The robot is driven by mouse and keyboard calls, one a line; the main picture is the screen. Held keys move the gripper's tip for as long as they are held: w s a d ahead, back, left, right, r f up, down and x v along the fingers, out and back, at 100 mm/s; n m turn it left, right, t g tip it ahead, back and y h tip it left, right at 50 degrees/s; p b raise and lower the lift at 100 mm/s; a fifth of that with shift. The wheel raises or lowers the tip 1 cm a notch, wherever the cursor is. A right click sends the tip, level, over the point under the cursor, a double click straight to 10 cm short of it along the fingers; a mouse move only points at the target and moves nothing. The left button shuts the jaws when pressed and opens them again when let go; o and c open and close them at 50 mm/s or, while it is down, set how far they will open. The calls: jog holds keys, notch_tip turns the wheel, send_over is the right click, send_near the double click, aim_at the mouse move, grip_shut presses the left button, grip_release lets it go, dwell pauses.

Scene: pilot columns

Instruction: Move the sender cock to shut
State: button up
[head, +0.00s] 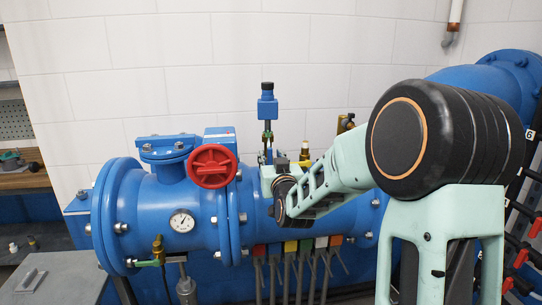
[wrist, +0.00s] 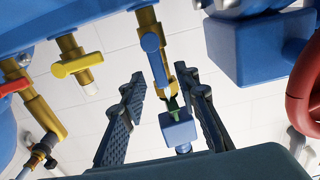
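In the wrist view a brass cock with a blue lever (wrist: 154,58) stands beyond my fingertips. Its lever lies roughly along the brass body. Another brass cock with a yellow lever (wrist: 77,66) is to its left, its lever across the body. No label shows which is the sender cock. My gripper (wrist: 168,90) is open, one finger each side of a small blue box (wrist: 178,128) with a green part. No grip on the lever shows. In the head view the blue box (head: 267,106) stands above the pipe, and my arm hides most of my gripper.
A red handwheel (head: 213,166) and a dial gauge (head: 182,221) are on the blue pipe's left part. Several coloured tags (head: 290,247) hang below the pipe. In the wrist view a blue block (wrist: 258,50) is close on the right, and a red-levered cock (wrist: 14,88) is far left.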

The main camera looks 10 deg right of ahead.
jog(key=shift+w, duration=0.1)
grip_shut()
jog(key=shift+f, duration=0.1)
dwell(0.3)
jog(key=b, duration=0.1)
jog(key=n+b, duration=0.1)
jog(key=b, duration=0.1)
jog(key=shift+a+f, duration=0.2)
jog(key=shift+a, duration=0.15)
jog(key=shift+a+f+n+b, duration=0.65)
jog(key=shift+n+b, duration=1.35)
jog(key=shift+n, duration=0.85)
jog(key=shift+a+f+n+b, duration=0.6)
jog(key=shift+n+b, duration=1.45)
jog(key=shift+n, duration=0.75)
jog(key=shift+a+f+n+b, duration=0.65)
jog(key=shift+n+b, duration=1.35)
jog(key=shift+n, duration=0.85)
jog(key=shift+d, duration=0.15)
